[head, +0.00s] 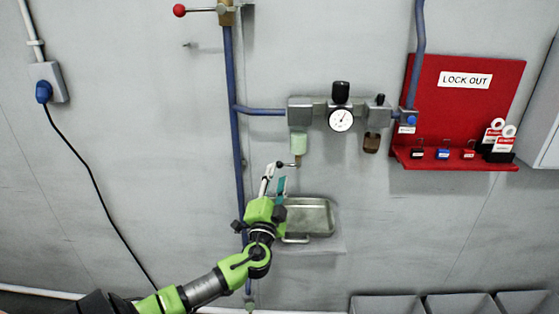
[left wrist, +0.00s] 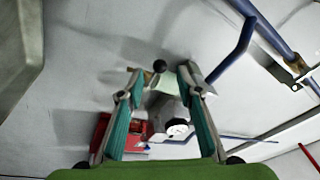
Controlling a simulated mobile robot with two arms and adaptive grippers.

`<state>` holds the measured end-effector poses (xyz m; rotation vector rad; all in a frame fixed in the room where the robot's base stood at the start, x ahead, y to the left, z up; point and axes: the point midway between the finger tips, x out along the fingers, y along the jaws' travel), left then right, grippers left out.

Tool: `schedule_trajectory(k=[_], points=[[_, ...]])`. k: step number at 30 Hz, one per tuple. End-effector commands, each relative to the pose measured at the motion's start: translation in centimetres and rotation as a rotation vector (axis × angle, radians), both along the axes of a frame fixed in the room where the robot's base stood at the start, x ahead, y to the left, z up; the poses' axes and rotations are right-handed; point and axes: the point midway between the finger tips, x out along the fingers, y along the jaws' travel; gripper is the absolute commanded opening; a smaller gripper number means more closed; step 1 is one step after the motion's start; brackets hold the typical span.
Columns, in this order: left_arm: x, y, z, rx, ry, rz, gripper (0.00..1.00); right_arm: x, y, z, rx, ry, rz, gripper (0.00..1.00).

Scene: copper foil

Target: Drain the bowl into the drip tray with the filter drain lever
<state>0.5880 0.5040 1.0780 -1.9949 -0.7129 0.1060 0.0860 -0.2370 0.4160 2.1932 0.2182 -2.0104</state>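The filter bowl (head: 299,144) is pale green and hangs under the left end of the grey regulator block. The drain lever (head: 279,164) with its dark ball knob sticks out to the left below the bowl. In the left wrist view the knob (left wrist: 160,66) shows between the fingertips, with the bowl (left wrist: 165,83) behind it. My left gripper (head: 275,173) is open, just below the knob; whether it touches is unclear. The metal drip tray (head: 333,216) is on the wall below the bowl, partly hidden by my gripper. My right gripper is not in view.
A blue pipe (head: 232,120) runs down the wall left of the bowl. A gauge (head: 341,120) and a red lock-out board (head: 490,78) are to the right. A red-knobbed lever (head: 180,10) is at the upper left. Grey bins (head: 388,306) stand at the lower right.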

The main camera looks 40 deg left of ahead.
Motion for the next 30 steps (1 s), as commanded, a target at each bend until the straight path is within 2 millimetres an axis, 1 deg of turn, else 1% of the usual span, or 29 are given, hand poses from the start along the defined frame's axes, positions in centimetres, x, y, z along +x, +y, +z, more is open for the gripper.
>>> schedule_trajectory(k=[1, 3, 9, 15, 22, 23, 24, 26, 27, 30], points=[[0.9, 0.7, 0.7, 0.002, -0.002, 0.002, 0.33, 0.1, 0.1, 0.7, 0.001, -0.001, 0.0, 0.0], [2.0, 1.3, 0.9, 0.003, -0.001, 0.002, 0.33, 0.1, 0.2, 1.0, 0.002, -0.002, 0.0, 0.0], [4.1, 2.6, 1.2, 0.001, 0.0, 0.002, 0.33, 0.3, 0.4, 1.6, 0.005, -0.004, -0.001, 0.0], [4.8, 3.0, 1.2, 0.0, 0.001, 0.0, 0.33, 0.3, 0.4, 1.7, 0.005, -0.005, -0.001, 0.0], [4.8, 3.1, 1.2, 0.0, 0.001, -0.001, 0.33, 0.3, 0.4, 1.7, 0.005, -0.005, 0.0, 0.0], [4.8, 3.1, 1.2, 0.0, 0.001, -0.001, 0.3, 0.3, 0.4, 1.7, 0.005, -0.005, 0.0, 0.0], [4.8, 3.1, 1.2, 0.0, 0.001, -0.001, 0.2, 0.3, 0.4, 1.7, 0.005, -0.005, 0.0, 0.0], [4.8, 3.1, 1.2, 0.0, 0.001, -0.001, 0.04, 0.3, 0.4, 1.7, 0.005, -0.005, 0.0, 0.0], [4.8, 3.1, 1.2, 0.0, 0.001, -0.001, 0.0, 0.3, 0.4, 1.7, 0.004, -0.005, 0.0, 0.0], [4.8, 3.1, 1.2, 0.0, 0.001, -0.001, 0.0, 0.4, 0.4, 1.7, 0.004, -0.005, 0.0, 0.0]])
